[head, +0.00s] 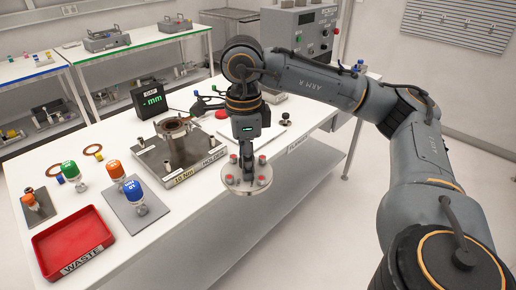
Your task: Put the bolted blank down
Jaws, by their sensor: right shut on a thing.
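The bolted blank (247,187) is a round silver metal disc with several red-topped bolts around its rim. My right gripper (246,158) is shut on the middle of the blank from above and holds it roughly level. In the picture the blank overlaps the table's front edge, right of the holder plate; whether it touches anything cannot be told, but it looks raised. The gripper's fingers are partly hidden by its own body. My left gripper is not in view.
A metal holder plate (182,171) with a round port stands on the white table (165,228). A red waste tray (72,239), orange, green and blue capped tools on plates, copper rings (93,149) and a black gap display (150,97) stand around it. Floor is clear in front.

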